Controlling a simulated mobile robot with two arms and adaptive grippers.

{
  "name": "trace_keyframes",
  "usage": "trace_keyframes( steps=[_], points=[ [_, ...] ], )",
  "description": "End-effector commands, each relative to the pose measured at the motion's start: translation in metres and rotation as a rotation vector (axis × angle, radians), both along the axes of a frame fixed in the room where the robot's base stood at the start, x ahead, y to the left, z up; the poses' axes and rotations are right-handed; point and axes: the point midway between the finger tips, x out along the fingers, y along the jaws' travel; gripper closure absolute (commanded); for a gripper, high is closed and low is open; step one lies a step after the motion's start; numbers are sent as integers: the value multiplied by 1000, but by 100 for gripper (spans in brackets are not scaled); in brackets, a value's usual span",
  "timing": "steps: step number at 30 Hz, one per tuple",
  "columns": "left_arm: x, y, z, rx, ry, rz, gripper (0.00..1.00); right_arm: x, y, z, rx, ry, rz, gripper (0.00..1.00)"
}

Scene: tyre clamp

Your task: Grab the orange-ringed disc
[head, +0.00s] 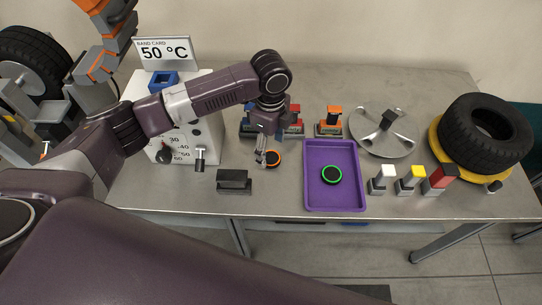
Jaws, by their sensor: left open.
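The orange-ringed disc (274,158) lies on the grey table, left of the purple tray. Its dark middle and orange rim show, and part of its left side is hidden by my gripper. My left gripper (262,160) points down at the disc's left edge with its fingers open. I cannot tell whether a finger touches the disc. My right gripper does not show.
The purple tray (314,203) holds a green-ringed disc (331,174). A dark block (234,182) stands at the front left. White, yellow and red-topped pieces stand right of the tray. A tyre (485,130) lies on a yellow disc at the right. A white dial box (205,143) stands at the left.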

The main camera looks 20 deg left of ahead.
Motion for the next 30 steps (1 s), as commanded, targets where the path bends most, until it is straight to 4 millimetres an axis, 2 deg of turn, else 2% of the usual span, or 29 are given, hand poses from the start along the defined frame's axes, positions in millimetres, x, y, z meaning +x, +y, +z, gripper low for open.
trace_keyframes(
  steps=[3, 7, 12, 16, 27, 30],
  points=[
    [-2, 0, -17, 2, 4, 2, 37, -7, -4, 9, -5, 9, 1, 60],
    [-1, 0, -34, 1, 2, 3, 37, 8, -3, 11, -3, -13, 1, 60],
    [0, -1, -40, 1, -1, 1, 37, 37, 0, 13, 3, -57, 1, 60],
    [0, -1, -39, 1, -1, 1, 38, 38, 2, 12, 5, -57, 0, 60],
    [0, -1, -39, 1, -2, 2, 79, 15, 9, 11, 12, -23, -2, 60],
    [0, -1, -39, 1, -2, 2, 82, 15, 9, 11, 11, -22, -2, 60]
  ],
)
